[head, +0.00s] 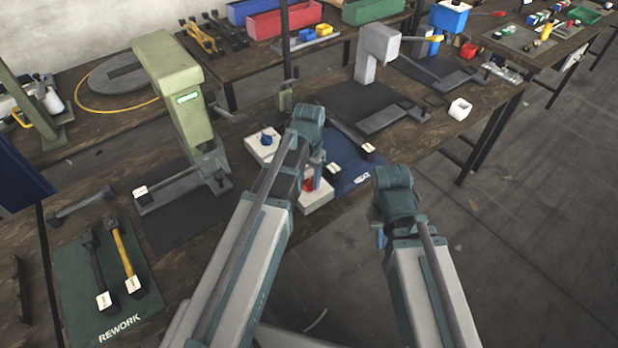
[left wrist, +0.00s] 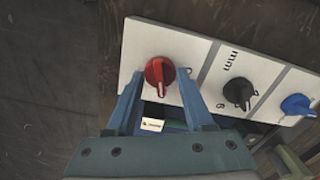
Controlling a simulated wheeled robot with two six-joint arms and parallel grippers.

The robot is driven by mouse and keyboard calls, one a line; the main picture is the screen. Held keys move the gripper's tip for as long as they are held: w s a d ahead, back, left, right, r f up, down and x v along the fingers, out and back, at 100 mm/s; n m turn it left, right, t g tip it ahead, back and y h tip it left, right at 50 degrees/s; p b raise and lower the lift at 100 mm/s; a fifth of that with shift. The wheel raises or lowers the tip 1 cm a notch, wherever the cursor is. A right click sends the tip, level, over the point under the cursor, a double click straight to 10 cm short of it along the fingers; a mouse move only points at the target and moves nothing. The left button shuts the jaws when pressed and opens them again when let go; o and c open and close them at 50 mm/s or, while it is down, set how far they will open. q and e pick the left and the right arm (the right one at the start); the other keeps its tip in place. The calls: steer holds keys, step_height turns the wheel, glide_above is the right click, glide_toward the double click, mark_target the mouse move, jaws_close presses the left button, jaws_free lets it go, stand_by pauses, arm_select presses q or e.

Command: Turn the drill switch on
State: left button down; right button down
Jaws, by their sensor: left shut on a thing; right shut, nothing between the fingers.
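A white switch panel (left wrist: 215,72) crosses the left wrist view, with a red knob (left wrist: 159,72), a black knob (left wrist: 239,92) and a blue knob (left wrist: 296,104) in a row. My left gripper (left wrist: 161,80) is shut on the red knob, one finger on each side. In the head view the panel (head: 317,197) lies partly under my left arm, with the red knob (head: 308,184) at the near end and the blue knob (head: 266,141) at the far end; the black knob is hidden. My right gripper (head: 381,238) is shut and empty beyond the bench's front edge, mostly hidden by its wrist.
A green press (head: 170,75) stands left of the panel and a grey press (head: 377,50) stands behind it to the right. A blue mat (head: 348,172) lies beside the panel. A green rework mat (head: 85,285) holds two tools. The floor at right is clear.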

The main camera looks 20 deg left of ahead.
mark_target(309, 180)
arm_select(q)
steer(key=shift+c, duration=1.4)
jaws_free()
steer(key=shift+r, duration=0.15)
step_height(309, 180, up, 14)
steer(key=p, duration=1.4)
steer(key=shift+f, duration=0.2)
steer(key=s+d+f+y+b, duration=0.1)
steer(key=s+d+f+b, duration=0.1)
steer(key=s+d, duration=0.8)
steer(key=s, duration=0.4)
steer(key=shift+s+d, duration=0.35)
steer(key=shift+d, duration=0.05)
